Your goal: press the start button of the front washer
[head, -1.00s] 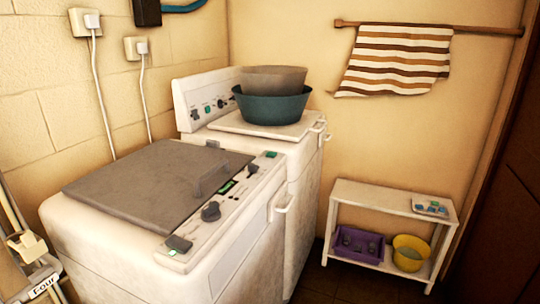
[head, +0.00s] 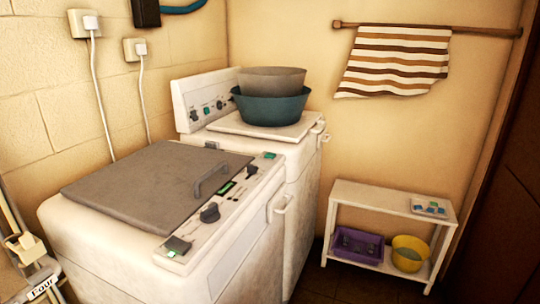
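The front washer (head: 110,252) is a white top-loader with a shut grey lid (head: 145,185) and a raised grey handle (head: 211,181). Its sloped control panel runs along the right side of the lid. The panel bears a dark knob (head: 209,213), a small green display (head: 227,187) and small dark controls. A dark button with a green mark (head: 177,246) is at its near end, and a green-topped button (head: 270,155) is at its far end. I cannot read which one is the start button.
A second white washer (head: 305,170) stands behind, carrying a teal basin (head: 270,108) with a grey basin (head: 272,78) inside. A low white shelf (head: 385,192) holds a purple crate (head: 358,245) and a yellow bucket (head: 409,254). A striped towel (head: 395,62) hangs above.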

